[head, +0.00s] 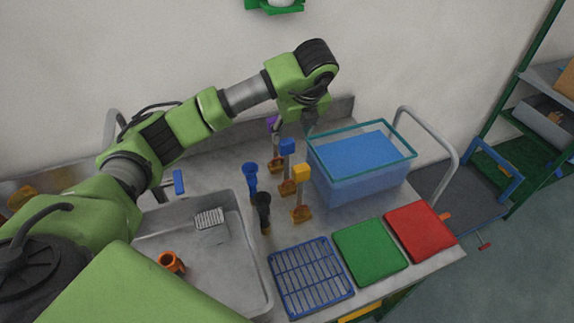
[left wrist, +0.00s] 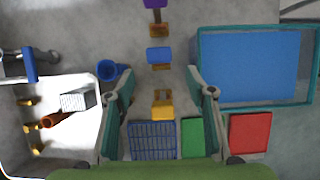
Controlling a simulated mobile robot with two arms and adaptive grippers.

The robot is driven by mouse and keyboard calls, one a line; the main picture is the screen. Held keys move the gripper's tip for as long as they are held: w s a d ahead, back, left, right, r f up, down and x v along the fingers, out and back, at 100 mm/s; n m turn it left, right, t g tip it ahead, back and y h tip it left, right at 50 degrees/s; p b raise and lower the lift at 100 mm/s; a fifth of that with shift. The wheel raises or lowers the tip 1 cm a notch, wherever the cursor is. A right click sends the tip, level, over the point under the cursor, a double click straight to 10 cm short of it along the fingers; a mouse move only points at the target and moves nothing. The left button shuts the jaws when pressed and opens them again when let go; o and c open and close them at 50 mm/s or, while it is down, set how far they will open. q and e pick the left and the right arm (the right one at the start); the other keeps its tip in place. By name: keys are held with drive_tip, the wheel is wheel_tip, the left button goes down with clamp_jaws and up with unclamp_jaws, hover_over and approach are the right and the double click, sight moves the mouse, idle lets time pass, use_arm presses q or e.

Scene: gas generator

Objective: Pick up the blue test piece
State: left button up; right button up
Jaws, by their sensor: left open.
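The blue test piece (head: 287,147) has a blue block on top of an orange-brown foot and stands upright on the table. It stands in a row between a purple-topped piece (head: 272,124) and a yellow-topped piece (head: 302,172). My left gripper (head: 293,122) is open and empty above the row. In the left wrist view the blue block (left wrist: 159,55) lies just beyond the left gripper's fingertips (left wrist: 161,80), roughly centred between them. The yellow block (left wrist: 162,110) shows between the fingers. My right gripper is not in view.
A clear bin with a teal rim (head: 413,156) and blue contents stands right of the row. A blue cup-topped piece (head: 250,175) and a black one (head: 262,205) stand left. A sink (head: 200,285), blue rack (head: 308,278), green plate (head: 368,252) and red plate (head: 420,230) lie nearer.

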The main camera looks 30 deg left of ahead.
sight(288, 142)
use_arm(q)
drive_tip(key=p+x, duration=0.1)
drive_tip(key=x, duration=0.2)
drive_tip(key=shift+w, duration=0.15)
drive_tip(key=p+x, duration=0.2)
drive_tip(key=x, duration=0.1)
drive_tip(key=shift+a+f, duration=0.25)
drive_tip(key=shift+a, duration=0.1)
drive_tip(key=shift+w+a+f+p, duration=0.1)
drive_tip(key=shift+w+f+p, duration=0.05)
drive_tip(key=shift+f+p, duration=0.2)
drive_tip(key=shift+w+f, duration=0.1)
drive_tip(key=shift+f, duration=0.15)
drive_tip(key=c, duration=1.2)
clamp_jaws()
drive_tip(key=shift+r, duration=0.1)
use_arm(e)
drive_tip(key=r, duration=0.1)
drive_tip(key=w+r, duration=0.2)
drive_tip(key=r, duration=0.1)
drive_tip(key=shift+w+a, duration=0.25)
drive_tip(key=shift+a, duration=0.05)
